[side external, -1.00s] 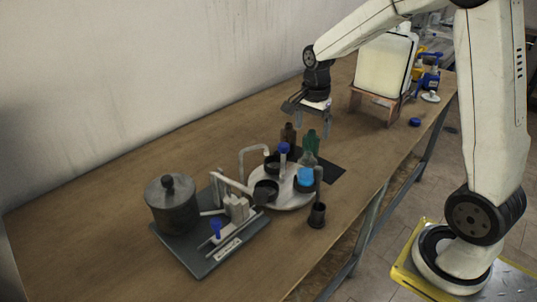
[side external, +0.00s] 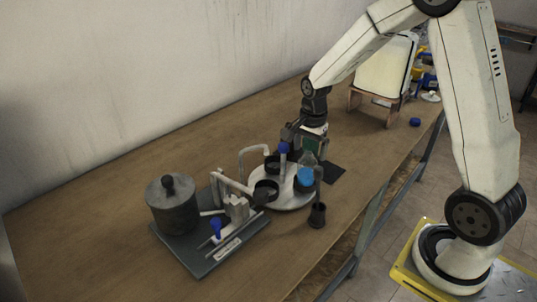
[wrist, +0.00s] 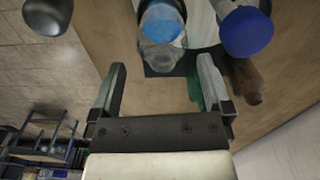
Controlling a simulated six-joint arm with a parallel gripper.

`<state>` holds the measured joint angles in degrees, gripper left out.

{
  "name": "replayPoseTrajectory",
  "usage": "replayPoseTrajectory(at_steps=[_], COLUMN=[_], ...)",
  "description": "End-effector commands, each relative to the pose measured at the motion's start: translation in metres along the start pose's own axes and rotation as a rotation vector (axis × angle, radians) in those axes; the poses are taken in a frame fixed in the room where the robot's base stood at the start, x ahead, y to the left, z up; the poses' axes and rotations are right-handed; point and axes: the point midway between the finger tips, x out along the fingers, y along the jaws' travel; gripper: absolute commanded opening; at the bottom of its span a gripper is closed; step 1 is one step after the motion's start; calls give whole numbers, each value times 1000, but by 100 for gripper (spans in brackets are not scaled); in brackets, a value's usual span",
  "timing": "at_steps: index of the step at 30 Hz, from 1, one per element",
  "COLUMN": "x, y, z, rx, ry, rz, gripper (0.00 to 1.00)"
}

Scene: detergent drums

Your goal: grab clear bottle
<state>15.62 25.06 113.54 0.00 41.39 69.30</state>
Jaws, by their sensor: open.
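The clear bottle (side external: 308,158) stands at the back edge of the round white tray, behind a blue-topped item (side external: 305,175). In the wrist view the clear bottle (wrist: 160,56) lies ahead of the gap between my fingers, partly covered by the blue top (wrist: 162,25). My gripper (wrist: 162,66) is open and empty, with one finger toward each side of the bottle. In the side view my gripper (side external: 305,145) is low, just behind the bottle. A green bottle (wrist: 193,92) and a brown bottle (wrist: 243,80) are close to the right finger.
The round white tray (side external: 285,203) carries dark cups and a blue-topped stick (side external: 283,149). A dark cup (side external: 317,215) stands at its front. A grey pot (side external: 172,206) is at left. A white tank (side external: 382,68) on a wooden stand is behind. The table's middle-back is clear.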

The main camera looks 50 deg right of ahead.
Motion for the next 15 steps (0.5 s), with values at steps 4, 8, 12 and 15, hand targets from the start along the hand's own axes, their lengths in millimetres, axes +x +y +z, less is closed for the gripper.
replayPoseTrajectory(at_steps=[4,8,12,15], x=[3,12,26,37], y=[0,0,-2,-2], z=[0,1,1,1], rx=[0,0,0,0], ry=[0,-1,-1,-1], rz=[1,3,3,3], gripper=[100,100,100,100])
